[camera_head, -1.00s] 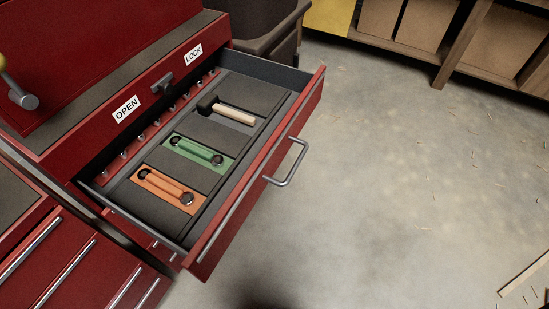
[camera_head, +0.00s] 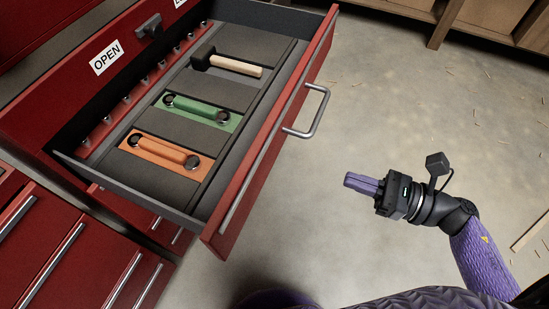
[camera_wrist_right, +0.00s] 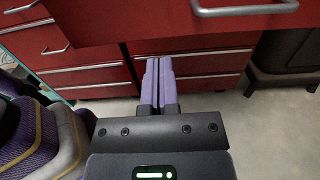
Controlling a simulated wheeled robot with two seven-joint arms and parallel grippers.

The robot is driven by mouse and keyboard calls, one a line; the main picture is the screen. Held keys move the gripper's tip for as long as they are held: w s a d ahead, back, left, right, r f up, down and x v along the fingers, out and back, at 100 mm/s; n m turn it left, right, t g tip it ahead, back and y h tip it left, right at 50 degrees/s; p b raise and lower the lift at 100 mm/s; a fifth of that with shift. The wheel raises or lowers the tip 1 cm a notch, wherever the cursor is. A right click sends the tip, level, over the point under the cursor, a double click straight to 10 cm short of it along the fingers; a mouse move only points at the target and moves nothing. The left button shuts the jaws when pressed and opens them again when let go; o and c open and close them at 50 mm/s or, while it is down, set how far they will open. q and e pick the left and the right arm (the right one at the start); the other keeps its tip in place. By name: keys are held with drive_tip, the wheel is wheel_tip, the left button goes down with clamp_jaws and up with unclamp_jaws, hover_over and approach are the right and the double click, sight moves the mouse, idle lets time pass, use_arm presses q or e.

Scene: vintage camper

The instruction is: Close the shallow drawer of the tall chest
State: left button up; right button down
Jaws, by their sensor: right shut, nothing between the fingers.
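The shallow drawer (camera_head: 262,165) of the red tall chest (camera_head: 60,85) stands pulled far out in the head view. It holds a hammer (camera_head: 233,66), a green tray piece (camera_head: 203,110) and an orange one (camera_head: 165,156). Its grey bar handle (camera_head: 318,112) is on the front face, and also shows at the top of the right wrist view (camera_wrist_right: 245,10). My right gripper (camera_head: 350,182) is shut and empty, to the right of the drawer front and apart from it. Its purple fingers lie together in the wrist view (camera_wrist_right: 158,62). My left gripper is not in view.
A lower red cabinet (camera_head: 70,250) with several drawers stands at the left. Wooden shelving (camera_head: 440,25) runs along the back. The concrete floor (camera_head: 420,110) right of the drawer is open, with scattered wood chips.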

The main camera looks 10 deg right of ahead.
sight(272, 151)
drive_tip(key=x, duration=1.3)
drive_tip(key=shift+w+r+b, duration=0.1)
drive_tip(key=shift+r+b, duration=0.05)
drive_tip(key=shift+b, duration=0.15)
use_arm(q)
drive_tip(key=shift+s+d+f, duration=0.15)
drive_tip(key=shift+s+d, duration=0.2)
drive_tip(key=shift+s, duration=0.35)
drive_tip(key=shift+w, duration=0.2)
